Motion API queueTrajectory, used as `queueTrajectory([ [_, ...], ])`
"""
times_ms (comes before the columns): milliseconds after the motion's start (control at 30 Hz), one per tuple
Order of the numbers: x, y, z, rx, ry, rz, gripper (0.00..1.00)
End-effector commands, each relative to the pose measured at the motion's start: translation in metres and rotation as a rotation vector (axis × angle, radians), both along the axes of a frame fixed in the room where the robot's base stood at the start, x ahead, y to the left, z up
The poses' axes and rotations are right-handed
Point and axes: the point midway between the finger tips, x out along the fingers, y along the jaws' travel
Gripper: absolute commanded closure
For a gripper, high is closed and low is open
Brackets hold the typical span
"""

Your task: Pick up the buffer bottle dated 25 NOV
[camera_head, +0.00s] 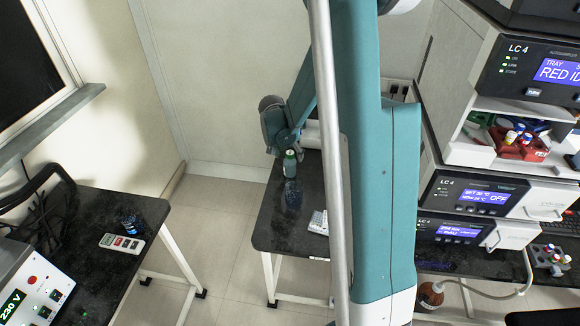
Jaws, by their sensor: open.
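My gripper (284,149) is at the far end of the table, just above or beside this bottle. It is open. I cannot tell whether its fingers are around the bottle or only near it. My arm's teal links cover much of the middle of the view and hide the right part of this table.
A white keypad-like item (318,222) lies on the middle table. The left bench (95,262) holds a small white device (122,243) and a power unit (25,285). LC 4 instruments (472,193) and a red vial rack (520,146) stand at right. Floor shows between the tables.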

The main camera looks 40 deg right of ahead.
Motion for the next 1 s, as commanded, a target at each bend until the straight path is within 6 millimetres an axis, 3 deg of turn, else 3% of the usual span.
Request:
queueTrajectory([
  [200,0.002,-0.004,-0.012,0.000,0.000,0.000,0.48],
  [667,0.003,-0.006,-0.016,0.000,0.000,0.000,0.48],
  [1000,0.008,-0.018,-0.045,0.000,0.000,0.001,0.48],
])
